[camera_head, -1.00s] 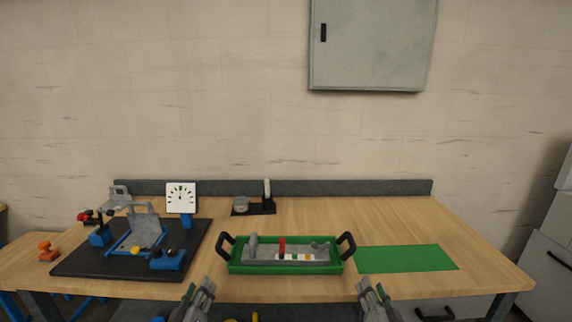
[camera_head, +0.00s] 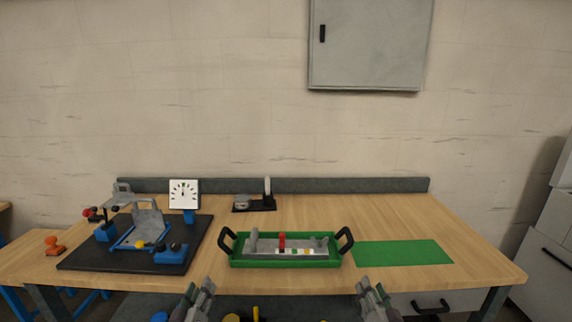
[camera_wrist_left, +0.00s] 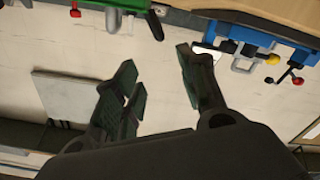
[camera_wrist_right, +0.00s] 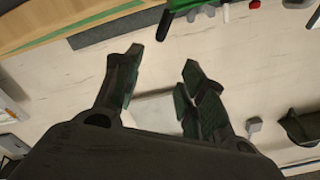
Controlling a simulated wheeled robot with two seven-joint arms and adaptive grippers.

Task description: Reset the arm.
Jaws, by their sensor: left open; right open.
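My left gripper (camera_head: 194,300) is low at the bottom of the head view, in front of the table's front edge. In the left wrist view its fingers (camera_wrist_left: 158,82) are apart with nothing between them. My right gripper (camera_head: 372,298) is also at the bottom of the head view, further right. In the right wrist view its fingers (camera_wrist_right: 162,75) are apart and empty. Neither gripper touches anything on the table. Most of both arms is out of the head view.
A green tray (camera_head: 285,264) with black handles holds a grey block with coloured parts. A green mat (camera_head: 403,253) lies to its right. A black board (camera_head: 95,259) with blue fixtures stands left, near a white dial (camera_head: 184,193).

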